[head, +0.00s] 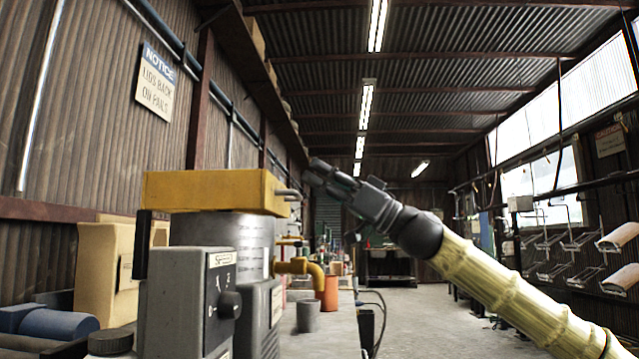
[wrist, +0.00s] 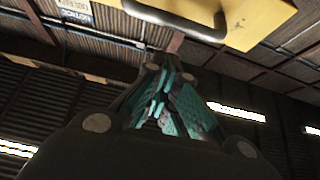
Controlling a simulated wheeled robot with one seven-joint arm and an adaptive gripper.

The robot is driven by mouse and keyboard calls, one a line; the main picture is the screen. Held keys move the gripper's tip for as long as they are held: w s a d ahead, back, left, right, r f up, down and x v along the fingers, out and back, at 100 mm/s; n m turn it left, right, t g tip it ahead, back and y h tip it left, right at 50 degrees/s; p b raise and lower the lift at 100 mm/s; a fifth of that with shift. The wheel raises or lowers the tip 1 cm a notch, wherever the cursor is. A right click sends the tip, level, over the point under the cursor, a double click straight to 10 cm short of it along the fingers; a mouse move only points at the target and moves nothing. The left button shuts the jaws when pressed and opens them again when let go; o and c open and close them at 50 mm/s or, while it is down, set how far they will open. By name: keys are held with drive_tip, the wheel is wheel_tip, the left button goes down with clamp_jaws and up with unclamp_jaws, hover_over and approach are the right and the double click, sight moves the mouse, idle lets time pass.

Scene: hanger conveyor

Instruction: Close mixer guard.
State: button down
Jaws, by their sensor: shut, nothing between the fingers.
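The yellow mixer guard (head: 205,191) is level above the grey mixer drum (head: 235,232) on the left in the head view. A short bar handle (head: 290,192) sticks out from its right side. My gripper (head: 312,172) is shut and empty, with its fingertips just right of and slightly above that handle. In the wrist view the yellow guard (wrist: 262,18) and its dark handle (wrist: 190,28) cross the top, beyond my closed fingers (wrist: 160,88). I cannot tell whether the fingers touch the handle. The drum's mouth is hidden.
A grey control box with a knob (head: 230,304) stands in front of the drum. A yellow pipe (head: 300,268) juts right from the mixer. An orange bucket (head: 327,292) and grey bucket (head: 308,315) stand behind. The aisle floor (head: 430,310) is mostly clear; racks (head: 570,245) line the right.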

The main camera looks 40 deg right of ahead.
drive_tip(key=r+p+v, duration=0.1)
drive_tip(key=p+v, duration=0.1)
drive_tip(key=v, duration=0.7)
drive_tip(key=shift+s+d+p, duration=0.3)
drive_tip(key=shift+s+d, duration=0.1)
drive_tip(key=shift+d, duration=0.1)
drive_tip(key=shift+r, duration=0.15)
